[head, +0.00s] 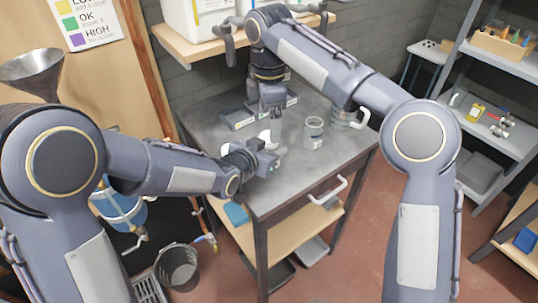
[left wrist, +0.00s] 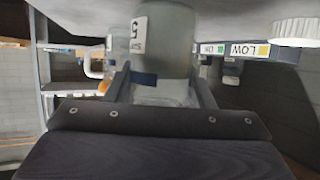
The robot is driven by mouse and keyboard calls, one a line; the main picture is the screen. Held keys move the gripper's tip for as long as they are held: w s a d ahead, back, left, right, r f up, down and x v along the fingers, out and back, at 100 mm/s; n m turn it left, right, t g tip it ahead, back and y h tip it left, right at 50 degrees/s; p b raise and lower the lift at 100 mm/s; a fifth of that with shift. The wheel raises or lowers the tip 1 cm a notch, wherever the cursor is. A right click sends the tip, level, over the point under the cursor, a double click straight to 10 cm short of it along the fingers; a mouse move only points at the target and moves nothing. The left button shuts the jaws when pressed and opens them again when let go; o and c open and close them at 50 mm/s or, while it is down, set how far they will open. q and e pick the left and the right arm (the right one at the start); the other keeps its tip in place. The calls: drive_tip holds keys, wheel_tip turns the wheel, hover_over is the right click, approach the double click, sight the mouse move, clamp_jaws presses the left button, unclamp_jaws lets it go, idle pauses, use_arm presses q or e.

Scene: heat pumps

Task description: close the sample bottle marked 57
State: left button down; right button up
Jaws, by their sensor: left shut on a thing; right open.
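My left gripper (head: 268,152) is shut on a clear sample bottle at the table. In the left wrist view, which is upside down, the bottle (left wrist: 165,45) stands between the fingers. Its white label shows a 5; the rest of the number cannot be read. In the head view the bottle is mostly hidden by the grippers. My right gripper (head: 271,112) is open, pointing down just behind and above the left one. A white ribbed cap (left wrist: 300,28) lies on the table; it seems to be the white piece (head: 226,150) left of my left gripper.
A clear jar (head: 313,132) stands on the grey table right of the grippers, with another (head: 341,116) behind it, partly hidden by my right arm. Dark trays (head: 238,118) with LOW and OK labels are at the back. The table's front right is clear.

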wheel_tip(320, 180, up, 8)
drive_tip(key=shift+f, duration=0.25)
idle(0.4)
use_arm(q)
drive_tip(key=c, duration=0.6)
unclamp_jaws()
drive_tip(key=v, duration=0.8)
use_arm(e)
drive_tip(key=shift+f, duration=0.2)
use_arm(q)
drive_tip(key=shift+w, duration=0.1)
